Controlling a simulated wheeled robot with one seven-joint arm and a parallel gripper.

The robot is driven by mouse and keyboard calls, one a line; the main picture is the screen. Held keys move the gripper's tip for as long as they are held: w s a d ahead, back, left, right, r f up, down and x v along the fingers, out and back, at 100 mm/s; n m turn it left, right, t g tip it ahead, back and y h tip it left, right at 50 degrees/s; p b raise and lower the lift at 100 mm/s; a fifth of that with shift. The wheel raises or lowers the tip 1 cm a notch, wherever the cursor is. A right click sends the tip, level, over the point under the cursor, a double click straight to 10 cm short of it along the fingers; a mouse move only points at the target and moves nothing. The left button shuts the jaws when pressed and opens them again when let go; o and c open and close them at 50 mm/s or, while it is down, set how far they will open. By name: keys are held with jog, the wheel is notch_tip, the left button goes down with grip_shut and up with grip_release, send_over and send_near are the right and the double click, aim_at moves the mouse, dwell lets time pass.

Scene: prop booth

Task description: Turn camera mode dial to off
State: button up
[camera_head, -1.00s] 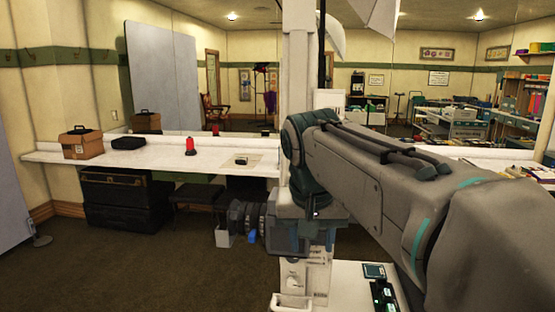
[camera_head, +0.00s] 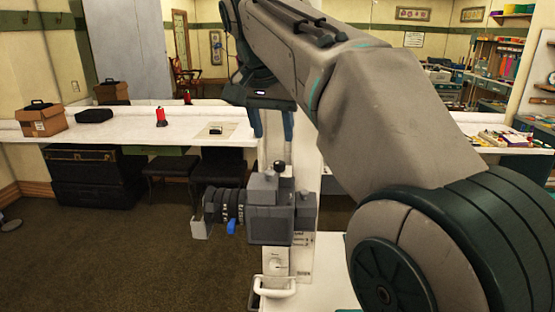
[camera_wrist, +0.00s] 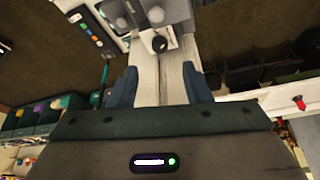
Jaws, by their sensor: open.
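A grey camera (camera_head: 270,222) with dark ribbed lens rings and a blue tab is in the middle of the head view. A dark round knob (camera_head: 280,166) stands up from its top; it also shows in the wrist view (camera_wrist: 159,44), beyond and between my fingers. I cannot tell whether this knob is the mode dial, and no dial marks are readable. My gripper (camera_head: 273,135) points down above the camera, apart from it. In the wrist view, its two teal fingers (camera_wrist: 160,78) are spread and empty.
A white post and panel with a small round dial (camera_head: 276,264) and a white handle (camera_head: 274,288) stand below the camera. A long white counter (camera_head: 130,130) holds a cardboard box (camera_head: 41,120) and a red object (camera_head: 161,117). Open carpet lies at the left.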

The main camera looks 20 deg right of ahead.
aim_at(279, 163)
jog(key=x, duration=0.8)
jog(key=shift+w+d+f, duration=0.15)
jog(key=shift+f, duration=0.1)
grip_shut()
